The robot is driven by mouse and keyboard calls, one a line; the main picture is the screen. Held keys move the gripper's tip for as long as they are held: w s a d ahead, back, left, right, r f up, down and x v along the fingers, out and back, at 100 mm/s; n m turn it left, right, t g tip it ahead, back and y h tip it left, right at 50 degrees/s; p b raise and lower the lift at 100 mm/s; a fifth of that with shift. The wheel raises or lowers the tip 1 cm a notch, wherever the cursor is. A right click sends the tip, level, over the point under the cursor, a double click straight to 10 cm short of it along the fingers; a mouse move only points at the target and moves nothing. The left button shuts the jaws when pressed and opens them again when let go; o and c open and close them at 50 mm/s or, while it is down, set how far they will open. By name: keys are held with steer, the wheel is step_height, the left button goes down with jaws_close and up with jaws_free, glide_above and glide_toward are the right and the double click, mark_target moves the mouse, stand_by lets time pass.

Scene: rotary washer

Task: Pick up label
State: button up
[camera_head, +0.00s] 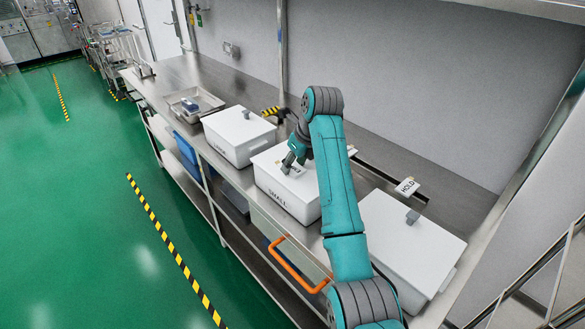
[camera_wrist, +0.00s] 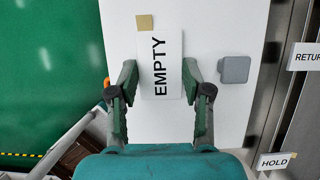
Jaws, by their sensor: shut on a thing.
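The white label reading "EMPTY" (camera_wrist: 160,67), with a tan tab at one end, lies between my gripper's fingers in the wrist view. My gripper (camera_wrist: 160,82) is shut on the label by its two long sides. Behind the label is the white lid (camera_wrist: 226,108) of a box, with a grey square knob (camera_wrist: 234,69) to the right. I cannot tell whether the label touches the lid. In the head view my gripper (camera_head: 290,165) is low over the white box marked "SMALL" (camera_head: 277,196), and the label is mostly hidden.
A "HOLD" label (camera_head: 408,187) sits on the bench's back strip; a "RETURN" label (camera_wrist: 306,56) shows in the wrist view. White boxes stand left (camera_head: 236,143) and right (camera_head: 391,254) of the "SMALL" box. A metal tray (camera_head: 214,103) is farther left. An orange handle (camera_head: 290,272) is in front.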

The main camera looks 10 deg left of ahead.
mark_target(295, 169)
step_height(295, 169, up, 9)
stand_by(0.6)
steer(key=shift+f, duration=0.1)
steer(key=shift+f, duration=4.1)
steer(key=shift+f, duration=0.3)
steer(key=o, duration=0.9)
